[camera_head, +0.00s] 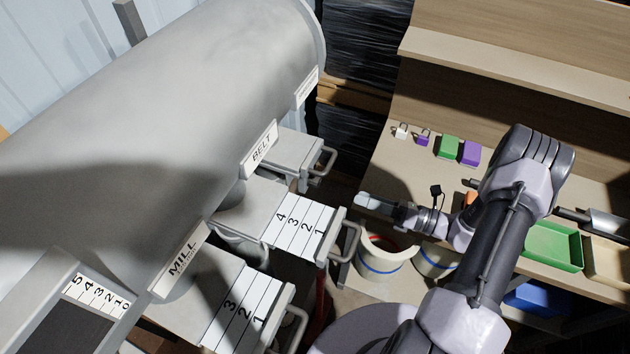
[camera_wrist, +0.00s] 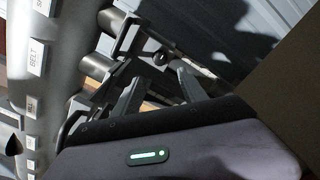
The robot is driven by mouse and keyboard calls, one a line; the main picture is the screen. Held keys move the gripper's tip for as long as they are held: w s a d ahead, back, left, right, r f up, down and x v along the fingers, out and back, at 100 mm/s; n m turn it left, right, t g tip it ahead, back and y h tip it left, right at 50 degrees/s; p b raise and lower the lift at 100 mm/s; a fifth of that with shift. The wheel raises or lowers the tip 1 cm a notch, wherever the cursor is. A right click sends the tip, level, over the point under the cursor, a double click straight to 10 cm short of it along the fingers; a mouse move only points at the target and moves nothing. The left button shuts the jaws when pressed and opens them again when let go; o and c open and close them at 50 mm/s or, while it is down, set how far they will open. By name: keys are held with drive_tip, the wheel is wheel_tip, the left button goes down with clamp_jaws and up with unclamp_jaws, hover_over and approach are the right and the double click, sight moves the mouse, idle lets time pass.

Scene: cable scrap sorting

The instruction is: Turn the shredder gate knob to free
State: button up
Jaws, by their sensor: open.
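I cannot make out a knob marked as the shredder gate in either view. A large grey cylinder (camera_head: 190,110) fills the left of the head view, with a MILL label (camera_head: 179,260), a BELT label (camera_head: 260,147) and a third label (camera_head: 306,87) too small to read. A dark pointed piece (camera_wrist: 14,145) shows at the left edge of the wrist view; I cannot tell what it is. My gripper (camera_head: 372,201) is right of the numbered drawers, apart from them. In the wrist view my gripper (camera_wrist: 158,88) is open, with nothing seen between its fingers.
Numbered drawers with handles, one (camera_head: 290,230) under BELT, jut out below the cylinder. A wooden bench (camera_head: 385,165) on the right carries padlocks, small green and purple blocks and a green tray (camera_head: 552,262). White buckets (camera_head: 383,262) stand below my gripper.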

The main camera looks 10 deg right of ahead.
sight(319, 184)
drive_tip(key=b+x, duration=0.1)
drive_tip(key=x, duration=1.2)
drive_tip(key=shift+c, duration=0.4)
clamp_jaws()
